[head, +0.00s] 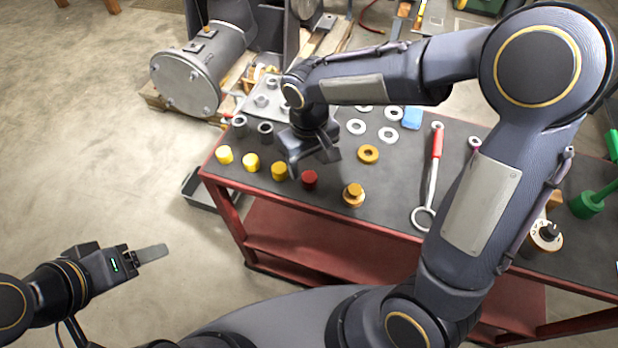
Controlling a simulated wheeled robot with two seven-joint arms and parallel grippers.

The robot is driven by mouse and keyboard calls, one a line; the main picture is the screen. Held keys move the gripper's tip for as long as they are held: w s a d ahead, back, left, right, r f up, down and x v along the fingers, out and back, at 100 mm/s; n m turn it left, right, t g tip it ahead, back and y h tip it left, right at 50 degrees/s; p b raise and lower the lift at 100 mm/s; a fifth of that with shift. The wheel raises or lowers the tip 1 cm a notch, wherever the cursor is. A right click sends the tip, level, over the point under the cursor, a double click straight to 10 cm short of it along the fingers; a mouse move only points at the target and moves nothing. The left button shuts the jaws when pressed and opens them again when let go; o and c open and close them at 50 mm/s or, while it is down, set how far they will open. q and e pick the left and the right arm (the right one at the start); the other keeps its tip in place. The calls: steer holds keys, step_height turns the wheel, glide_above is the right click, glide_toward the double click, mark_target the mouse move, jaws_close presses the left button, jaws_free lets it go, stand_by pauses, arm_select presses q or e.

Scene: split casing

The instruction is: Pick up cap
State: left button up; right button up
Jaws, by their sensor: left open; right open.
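A dark red cap (309,179) continues the row. The picture does not show which one the task means. My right gripper (314,162) is open above the table, close to the right yellow cap and the red cap in the picture. Nothing shows between its fingers, and its height is hard to judge. My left gripper (152,253) is open and empty, left of the table over the floor.
The dark-topped red table (390,208) also holds a brass fitting (354,194), an orange ring (368,154), several grey washers, a red-handled wrench (434,165) and grey sleeves (240,126). A large grey casing (185,82) stands behind. My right arm crosses over the table.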

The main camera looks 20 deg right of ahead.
mark_target(309, 176)
steer(key=f, duration=0.4)
steer(key=shift+s+f, duration=0.2)
steer(key=shift+s, duration=0.05)
steer(key=shift+c, duration=0.4)
steer(key=c, duration=1)
